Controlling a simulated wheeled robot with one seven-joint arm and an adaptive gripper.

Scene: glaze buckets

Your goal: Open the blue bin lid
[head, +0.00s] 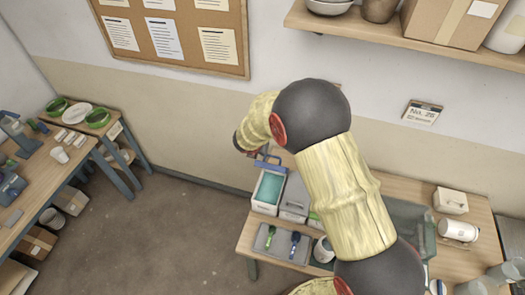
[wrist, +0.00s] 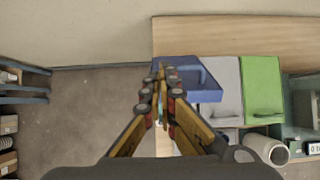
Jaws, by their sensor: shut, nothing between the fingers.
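The blue bin (head: 264,208) is a pale box at the left of a row on the right-hand table. Its top is open and teal contents show inside in the head view. The blue lid (head: 268,161) stands raised at the bin's back edge, seen nearly edge-on. In the wrist view the blue lid (wrist: 209,91) has a handle and lies just right of my fingers. My gripper (wrist: 161,69) is shut and empty, with its tips over the lid's left part. I cannot tell whether they touch it. My arm hides much of the gripper in the head view.
A grey-lidded bin (wrist: 227,78) and a green-lidded bin (wrist: 262,84) stand to the right of the blue one. A grey tray (head: 270,247) with tools sits in front. The wall is close behind; open floor (head: 165,225) lies to the left.

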